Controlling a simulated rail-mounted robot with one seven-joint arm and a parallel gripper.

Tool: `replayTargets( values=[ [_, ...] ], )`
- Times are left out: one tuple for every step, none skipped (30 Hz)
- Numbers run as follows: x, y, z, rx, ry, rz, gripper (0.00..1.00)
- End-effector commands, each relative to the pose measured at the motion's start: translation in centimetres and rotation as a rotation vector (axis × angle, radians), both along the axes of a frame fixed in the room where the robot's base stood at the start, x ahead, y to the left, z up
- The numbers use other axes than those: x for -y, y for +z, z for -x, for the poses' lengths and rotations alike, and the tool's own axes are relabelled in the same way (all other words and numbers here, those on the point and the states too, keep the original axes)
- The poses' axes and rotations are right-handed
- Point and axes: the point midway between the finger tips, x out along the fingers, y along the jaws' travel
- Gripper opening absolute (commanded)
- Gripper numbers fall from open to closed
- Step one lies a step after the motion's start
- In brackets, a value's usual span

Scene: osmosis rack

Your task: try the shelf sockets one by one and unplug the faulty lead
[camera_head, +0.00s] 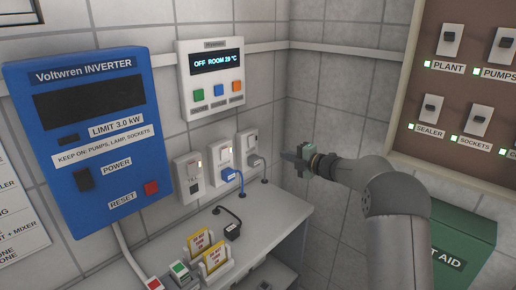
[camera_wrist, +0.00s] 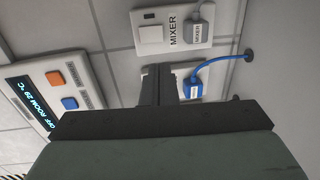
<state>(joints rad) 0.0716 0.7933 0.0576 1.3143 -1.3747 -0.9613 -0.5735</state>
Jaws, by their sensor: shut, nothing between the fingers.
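Three wall sockets stand in a row above the shelf (camera_head: 265,207): a left one (camera_head: 181,166), a middle one (camera_head: 213,152) and a right one (camera_head: 243,138). A blue plug (camera_head: 229,175) with a blue lead is in the middle socket; it also shows in the wrist view (camera_wrist: 193,86). A grey plug (camera_head: 257,161), labelled MIXER in the wrist view (camera_wrist: 198,30), is in the right socket. A black plug (camera_head: 234,230) with a black lead lies on the shelf. My gripper (camera_head: 288,156) is shut and empty, in front of the sockets; its fingers (camera_wrist: 160,88) partly hide the middle one.
A blue inverter (camera_head: 90,135) with a dark screen hangs at left. Yellow tags (camera_head: 215,255) stand on the shelf. A switch board (camera_head: 455,100) with green lights and a green first-aid box (camera_head: 460,235) are at right.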

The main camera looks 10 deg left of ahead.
Motion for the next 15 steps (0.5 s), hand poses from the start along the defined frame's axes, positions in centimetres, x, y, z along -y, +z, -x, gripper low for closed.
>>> replayTargets(
  values=[
    [-0.4,0.0,-0.2,-0.001,0.002,-0.001,0.0],
    [-0.7,0.0,-0.4,0.0,0.002,-0.002,0.0],
    [-1.2,0.0,-0.8,0.0,0.003,-0.002,0.0],
    [-1.6,-0.1,-1.0,-0.002,0.004,-0.001,0.0],
    [-2.0,-0.1,-1.3,-0.001,0.003,-0.002,0.0],
    [-2.6,-0.2,-1.8,-0.003,0.003,-0.002,0.0],
    [-3.1,-0.2,-2.2,-0.001,0.003,-0.002,0.0],
    [-3.6,-0.3,-2.6,-0.002,0.003,-0.001,0.0],
    [-4.4,-0.4,-3.1,-0.001,0.003,-0.001,0.0],
    [-4.9,-0.5,-3.5,-0.001,0.003,-0.001,0.0],
    [-5.4,-0.5,-3.9,-0.001,0.003,-0.001,0.0],
    [-6.1,-0.7,-4.4,-0.001,0.003,-0.001,0.0],
    [-6.7,-0.7,-4.8,0.0,0.003,-0.002,0.0],
    [-7.1,-0.8,-5.2,0.0,0.003,-0.002,0.0],
    [-7.8,-1.0,-5.7,-0.001,0.002,-0.002,0.0]
  ],
)
